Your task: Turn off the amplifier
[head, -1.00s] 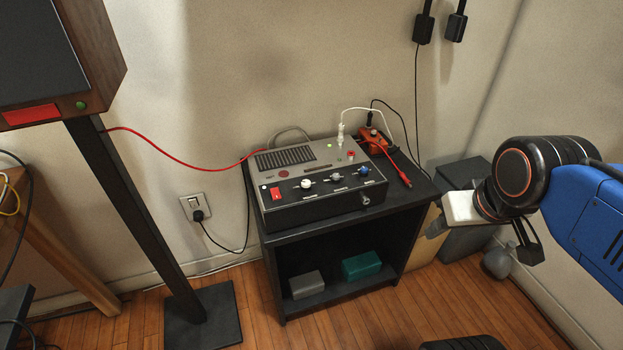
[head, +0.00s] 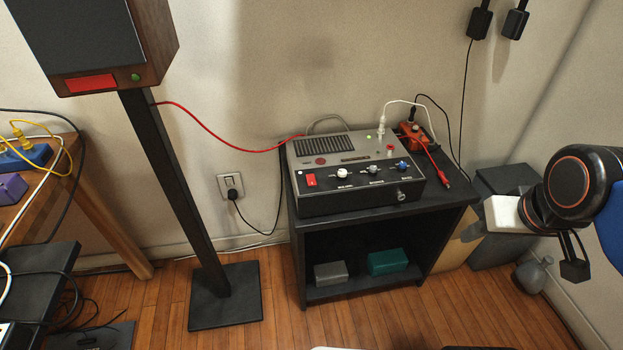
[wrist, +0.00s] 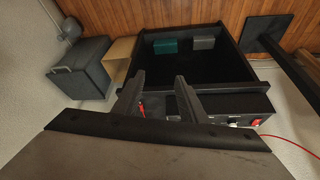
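The amplifier (head: 330,165), a grey-topped box with a black front, sits on a low black stand in the head view. Its front has a red switch (head: 310,181) at the left, then a white knob (head: 342,174), a grey knob (head: 372,170) and a blue knob (head: 402,165). I cannot tell the switch position. My gripper (head: 490,222) is right of the amplifier, apart from it. In the wrist view, my gripper (wrist: 158,86) has its fingers apart with nothing held; the amplifier front (wrist: 240,105) shows partly behind a finger.
The black stand (head: 300,250) holds a grey box (head: 330,272) and a teal box (head: 388,261). An orange power strip (head: 410,133) and red cable lie beside the amplifier. A speaker (head: 110,45) on a pole stands left. A dark bin (head: 505,185) stands right. Floor in front is bare.

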